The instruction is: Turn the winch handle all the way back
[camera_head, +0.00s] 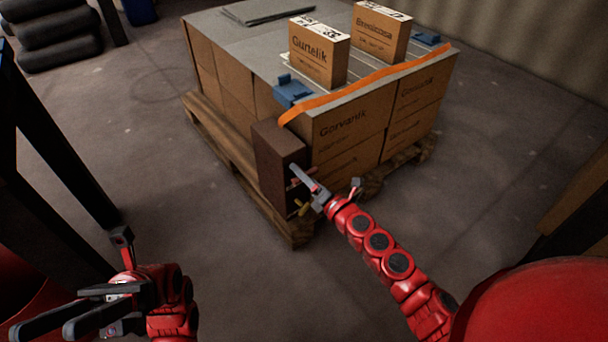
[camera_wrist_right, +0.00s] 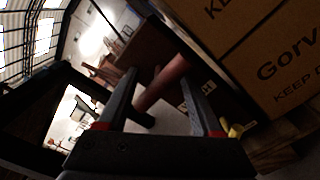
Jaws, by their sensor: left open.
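The winch (camera_head: 279,160) is a dark brown box at the near corner of the strapped carton load. Its handle has a reddish round grip, small in the head view (camera_head: 297,182) and larger in the right wrist view (camera_wrist_right: 165,82). My right gripper (camera_head: 330,180) is at the winch's front right side. In the right wrist view its two dark fingers (camera_wrist_right: 158,88) stand apart, with the reddish grip slanting between them; a gap shows at the right finger. My left gripper (camera_head: 45,330) is open and empty at the lower left, far from the winch.
Cartons (camera_head: 350,125) stand on a wooden pallet (camera_head: 292,229), with an orange strap (camera_head: 370,80) over the grey top. Two loose boxes (camera_head: 318,55) stand on top. A small yellow part (camera_head: 302,208) sits low by the winch.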

